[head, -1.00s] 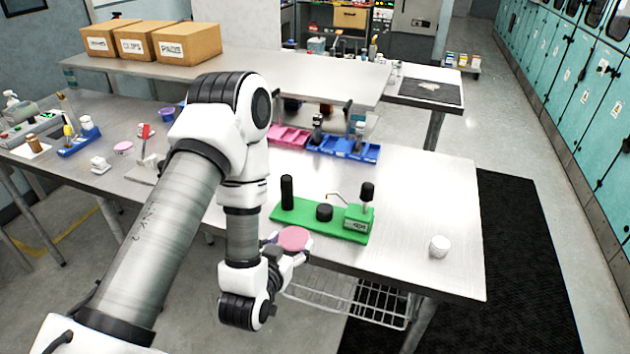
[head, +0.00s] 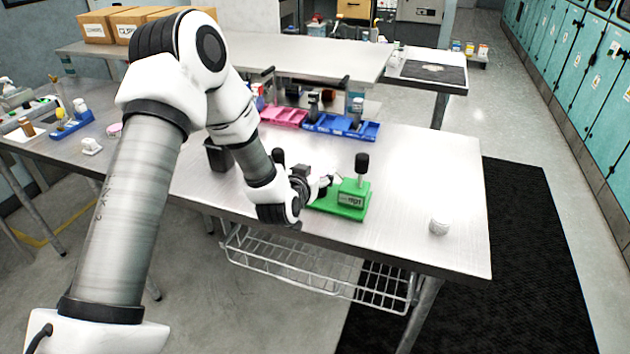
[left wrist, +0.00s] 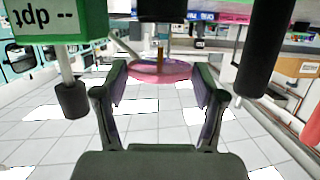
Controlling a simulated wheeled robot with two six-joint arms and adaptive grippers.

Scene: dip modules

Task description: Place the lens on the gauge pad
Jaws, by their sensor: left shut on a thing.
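My left gripper (head: 322,184) is over the green gauge stand (head: 352,207) in the head view. It is shut on the lens (left wrist: 160,72), a pink disc held between both fingers in the left wrist view. That view is upside down. The lens is largely hidden in the head view. The gauge pad looks to be the dark block (left wrist: 160,10) at the top of the wrist view, with the lens apart from it and higher in the room. The stand's labelled box (left wrist: 55,20) and its black knob (left wrist: 72,98) are beside the gripper. My right gripper is not in view.
A tall black post (left wrist: 262,50) stands on the gripper's other side. A thin bent arm (left wrist: 124,45) reaches from the box close to the lens. Pink (head: 284,117) and blue (head: 341,126) trays lie behind.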

